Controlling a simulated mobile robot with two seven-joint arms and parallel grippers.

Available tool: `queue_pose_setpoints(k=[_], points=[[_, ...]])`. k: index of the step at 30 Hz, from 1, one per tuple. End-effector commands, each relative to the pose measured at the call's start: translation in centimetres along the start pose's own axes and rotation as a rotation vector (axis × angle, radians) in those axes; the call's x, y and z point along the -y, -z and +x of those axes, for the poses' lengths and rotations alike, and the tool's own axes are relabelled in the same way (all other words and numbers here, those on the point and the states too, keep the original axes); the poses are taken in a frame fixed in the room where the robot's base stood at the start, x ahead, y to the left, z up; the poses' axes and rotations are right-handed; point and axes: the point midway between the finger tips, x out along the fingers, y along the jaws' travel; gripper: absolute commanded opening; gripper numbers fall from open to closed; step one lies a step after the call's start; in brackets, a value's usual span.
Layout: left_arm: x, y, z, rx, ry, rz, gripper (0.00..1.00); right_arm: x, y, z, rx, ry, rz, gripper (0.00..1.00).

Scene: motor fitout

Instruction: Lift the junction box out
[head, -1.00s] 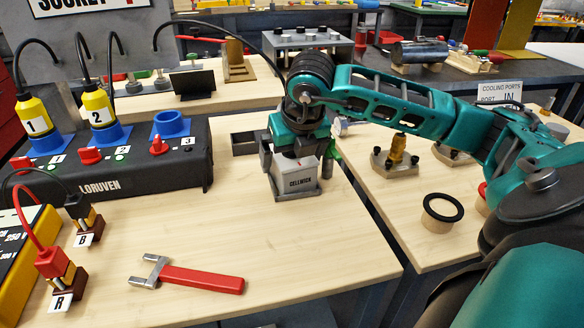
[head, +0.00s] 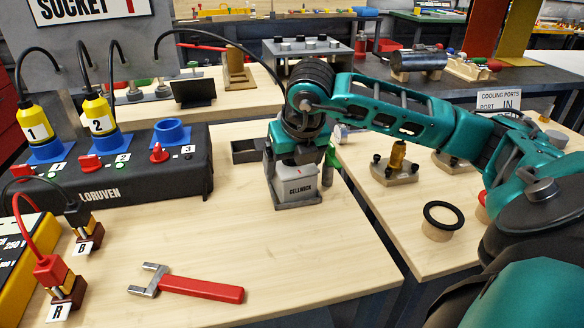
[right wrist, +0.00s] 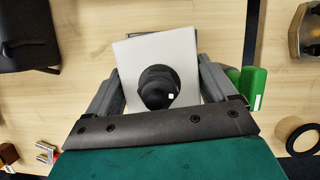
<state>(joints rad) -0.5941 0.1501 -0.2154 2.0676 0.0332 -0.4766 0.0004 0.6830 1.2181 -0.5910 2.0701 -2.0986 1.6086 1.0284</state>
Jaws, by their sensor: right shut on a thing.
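The junction box is a small white box (head: 296,186) with a dark label on its front. It sits at the grey square holder (head: 298,203) on the wooden table; I cannot tell whether its base is clear of the holder. My right gripper (head: 297,165) points down over it and is shut on it, one finger on either side. In the right wrist view, the box's pale top (right wrist: 140,60) and its round black knob (right wrist: 158,86) show between the fingers (right wrist: 160,92). My left gripper is not in view.
A green object (head: 332,165) stands close right of the box. A black open tray (head: 246,150) lies behind left. The black LORUVEN panel (head: 110,185) is at left. A red-handled wrench (head: 200,289) lies in front.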

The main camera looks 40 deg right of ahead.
Motion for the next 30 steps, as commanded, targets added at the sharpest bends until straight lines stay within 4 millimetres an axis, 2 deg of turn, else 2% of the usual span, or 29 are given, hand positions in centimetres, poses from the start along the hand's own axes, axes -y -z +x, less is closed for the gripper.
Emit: queue_pose_setpoints(k=[8,11,21,27,30], points=[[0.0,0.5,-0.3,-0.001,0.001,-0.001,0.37,-0.1,-1.3,-2.7,0.008,-0.003,0.002,0.43],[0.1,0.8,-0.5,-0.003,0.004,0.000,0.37,-0.1,-2.1,-4.6,0.008,-0.003,0.002,0.43],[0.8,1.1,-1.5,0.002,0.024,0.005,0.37,-0.1,-5.4,-12.8,0.007,-0.006,0.001,0.43],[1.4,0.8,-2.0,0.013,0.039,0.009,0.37,-0.1,-6.8,-16.4,0.005,-0.004,0.000,0.43],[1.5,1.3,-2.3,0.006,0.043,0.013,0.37,0.0,-7.3,-17.5,0.004,-0.001,0.000,0.43]])
